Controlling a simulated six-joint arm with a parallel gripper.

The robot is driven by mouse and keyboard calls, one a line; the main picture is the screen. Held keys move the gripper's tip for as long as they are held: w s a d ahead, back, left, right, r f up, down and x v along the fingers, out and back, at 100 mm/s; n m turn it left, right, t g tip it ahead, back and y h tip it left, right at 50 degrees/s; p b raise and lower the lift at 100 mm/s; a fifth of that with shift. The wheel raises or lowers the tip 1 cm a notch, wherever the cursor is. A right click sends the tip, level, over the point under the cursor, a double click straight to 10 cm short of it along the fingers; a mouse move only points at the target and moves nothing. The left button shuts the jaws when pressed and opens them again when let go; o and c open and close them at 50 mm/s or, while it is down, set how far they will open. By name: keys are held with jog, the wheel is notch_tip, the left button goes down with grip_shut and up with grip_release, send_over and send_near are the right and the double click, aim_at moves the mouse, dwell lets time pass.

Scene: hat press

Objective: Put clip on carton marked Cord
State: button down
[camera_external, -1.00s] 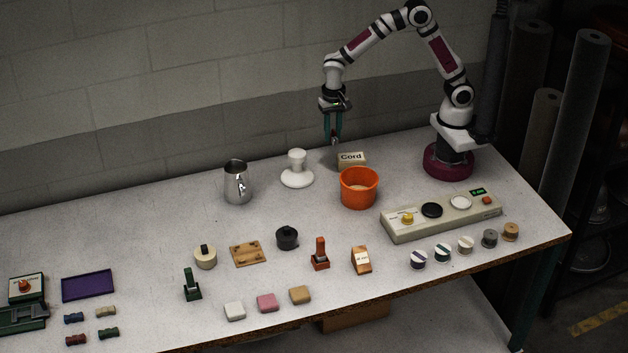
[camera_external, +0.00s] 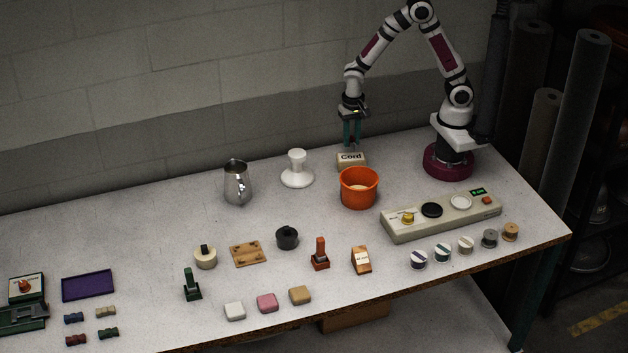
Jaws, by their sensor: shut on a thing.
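The carton marked Cord (camera_external: 351,163) is a small pale box at the back of the table, behind the orange bucket, which hides its lower front. My gripper (camera_external: 352,143) points straight down directly over the carton, with its teal fingers ending at or just above the top of the box. The fingers are shut on the clip, which is too small and dark here to make out clearly between the fingertips. I cannot tell whether the clip touches the carton.
The orange bucket (camera_external: 359,188) stands right in front of the carton. A white stand (camera_external: 297,170) and a metal jug (camera_external: 237,183) are to the left. A beige control panel (camera_external: 442,218) lies to the right front. Several small items fill the front of the table.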

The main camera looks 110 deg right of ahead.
aim_at(351, 147)
jog(key=shift+f, duration=1.8)
jog(key=shift+f, duration=0.1)
jog(key=c, duration=0.7)
grip_release()
jog(key=shift+o, duration=0.2)
notch_tip(351, 147, up, 12)
jog(key=shift+f, duration=0.1)
jog(key=s+a+r+n+y, duration=0.1)
jog(key=s+a+r+n, duration=0.1)
jog(key=s+a+n, duration=0.4)
jog(key=s+a+r+n, duration=0.3)
jog(key=s+a+n, duration=0.3)
jog(key=s, duration=0.5)
jog(key=shift+s+a+r+y, duration=0.3)
jog(key=shift+s+a+y, duration=0.1)
jog(key=shift+a, duration=0.7)
